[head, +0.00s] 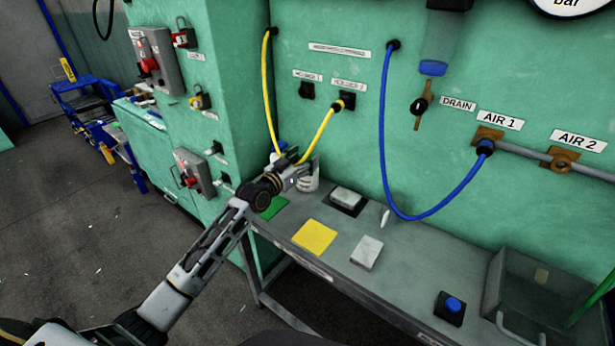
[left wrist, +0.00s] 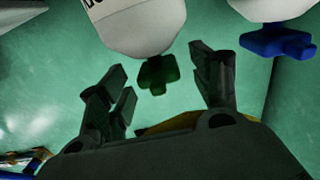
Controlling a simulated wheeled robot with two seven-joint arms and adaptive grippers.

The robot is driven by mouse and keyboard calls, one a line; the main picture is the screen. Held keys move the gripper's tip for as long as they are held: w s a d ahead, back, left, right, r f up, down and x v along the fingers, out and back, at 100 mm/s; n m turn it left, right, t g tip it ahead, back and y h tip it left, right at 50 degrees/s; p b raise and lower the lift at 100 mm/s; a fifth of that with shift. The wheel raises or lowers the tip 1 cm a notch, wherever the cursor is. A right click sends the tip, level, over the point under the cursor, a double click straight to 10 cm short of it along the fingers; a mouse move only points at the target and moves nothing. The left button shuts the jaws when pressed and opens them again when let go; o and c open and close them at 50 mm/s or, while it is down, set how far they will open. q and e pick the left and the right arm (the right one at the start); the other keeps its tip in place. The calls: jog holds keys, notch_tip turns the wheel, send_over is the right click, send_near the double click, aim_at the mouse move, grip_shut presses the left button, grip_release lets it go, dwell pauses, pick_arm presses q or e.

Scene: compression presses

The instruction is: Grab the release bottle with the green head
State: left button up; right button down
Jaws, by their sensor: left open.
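The release bottle with the green head (left wrist: 157,75) shows upside down in the left wrist view, with its white body (left wrist: 135,25) above the head. My left gripper (left wrist: 168,76) is open, and the green head appears between its fingers; I cannot tell whether they touch. In the head view my left gripper (head: 300,172) is at the bench's back left, by a white bottle body (head: 309,184). The gripper hides the top of that bottle. A second white bottle with a blue head (left wrist: 275,40) stands beside it; its blue head (head: 281,147) shows behind my gripper. My right gripper is not in view.
The grey bench (head: 300,262) carries a green mat (head: 273,208), a yellow mat (head: 314,236), pale blocks (head: 367,253) and a blue button (head: 453,304). A yellow hose (head: 318,138) hangs close behind my left gripper. A blue hose (head: 384,150) loops farther right.

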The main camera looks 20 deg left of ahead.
pick_arm(q)
jog(key=shift+x, duration=1.2)
grip_shut()
